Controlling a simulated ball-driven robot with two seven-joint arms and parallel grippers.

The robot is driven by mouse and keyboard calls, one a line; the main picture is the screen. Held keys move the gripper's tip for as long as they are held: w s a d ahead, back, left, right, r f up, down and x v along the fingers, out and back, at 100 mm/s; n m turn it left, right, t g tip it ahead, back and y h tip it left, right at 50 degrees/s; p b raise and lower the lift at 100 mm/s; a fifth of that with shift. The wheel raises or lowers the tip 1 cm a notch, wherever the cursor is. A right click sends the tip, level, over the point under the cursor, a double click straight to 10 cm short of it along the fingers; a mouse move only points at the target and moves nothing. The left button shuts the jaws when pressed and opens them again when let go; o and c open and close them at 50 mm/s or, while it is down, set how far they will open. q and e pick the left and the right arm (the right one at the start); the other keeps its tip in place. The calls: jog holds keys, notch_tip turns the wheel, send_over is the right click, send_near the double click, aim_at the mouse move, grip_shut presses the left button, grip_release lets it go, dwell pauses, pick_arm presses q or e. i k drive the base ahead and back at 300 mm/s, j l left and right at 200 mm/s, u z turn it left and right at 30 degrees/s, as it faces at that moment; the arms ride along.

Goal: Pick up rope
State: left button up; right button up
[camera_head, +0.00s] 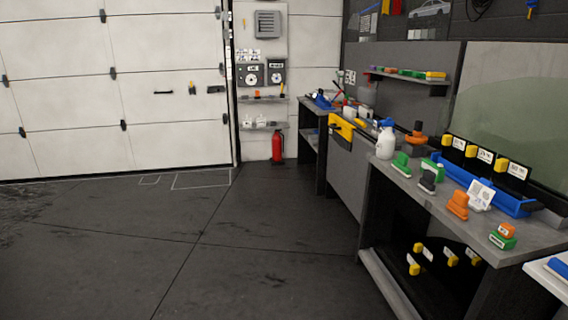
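Nothing in view is clearly a rope. A dark coil (480,8) hangs on the dark back wall at the top right, partly cut off by the picture's top edge. I cannot tell whether it is rope, cable or hose. Neither my left nor my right gripper is in view.
A grey workbench (408,184) runs along the right with a white spray bottle (386,142), a blue tray (485,185) and several coloured tools. A red fire extinguisher (277,147) stands by the far wall, beside the white garage door (70,75). The dark floor (200,260) is clear.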

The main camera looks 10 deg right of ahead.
aim_at(367, 119)
jog(key=i+l+z, duration=0.2)
jog(key=i, duration=0.45)
jog(key=i+z, duration=0.2)
jog(key=i, duration=0.5)
jog(key=i+z, duration=0.2)
jog(key=i, duration=0.45)
jog(key=i+j+z, duration=0.2)
jog(key=i, duration=0.5)
jog(key=i+j, duration=0.1)
jog(key=i, duration=0.55)
jog(key=i+j+u, duration=0.4)
jog(key=i+u, duration=0.2)
jog(key=i, duration=0.2)
jog(key=i+u, duration=0.25)
jog(key=i, duration=0.2)
jog(key=i+j, duration=0.1)
jog(key=i, duration=0.5)
jog(key=i+j+z, duration=0.15)
jog(key=i, duration=0.45)
jog(key=i+j+z, duration=0.1)
jog(key=i+z, duration=0.3)
jog(key=i+j+z, duration=0.15)
jog(key=z, duration=0.25)
jog(key=i+j+z, duration=0.25)
jog(key=z, duration=0.15)
jog(key=i+j+z, duration=0.2)
jog(key=j+z, duration=0.2)
